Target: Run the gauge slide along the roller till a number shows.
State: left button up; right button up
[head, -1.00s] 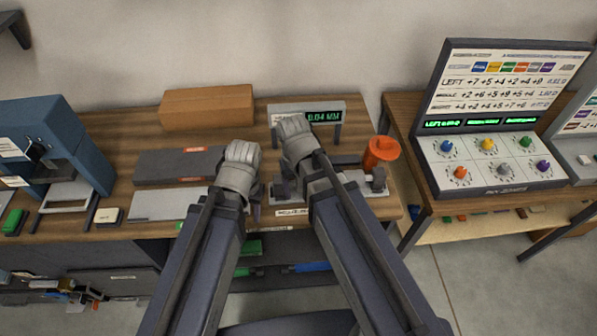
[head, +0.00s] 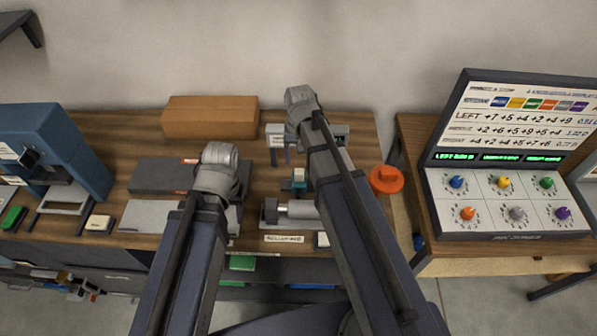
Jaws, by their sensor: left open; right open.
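The grey roller (head: 300,210) lies in its stand at the front of the bench, partly covered by my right arm. A small teal and white block (head: 299,181), which looks like the gauge slide, stands just behind the roller. The readout box (head: 275,132) is behind it; my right arm hides most of its screen, so no number can be read. My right gripper (head: 290,153) is over the bench behind the block, largely hidden by its own wrist, apart from the block. My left gripper (head: 240,190) is left of the roller, its fingers mostly hidden. Both are open and empty.
An orange knob-shaped piece (head: 386,180) is at the bench's right edge. A brown box (head: 210,117) stands at the back. Dark and light grey plates (head: 152,215) lie left of my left gripper. A blue press (head: 62,145) is far left, a dial console (head: 505,205) right.

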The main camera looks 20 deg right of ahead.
aim_at(300, 171)
pick_arm(q)
notch_tip(300, 171, down, 7)
jog(key=b, duration=0.6)
jog(key=shift+f+b, duration=0.1)
jog(key=shift+b, duration=0.2)
pick_arm(e)
notch_tip(300, 171, down, 7)
jog(key=shift+f, duration=0.1)
grip_shut()
dwell(0.5)
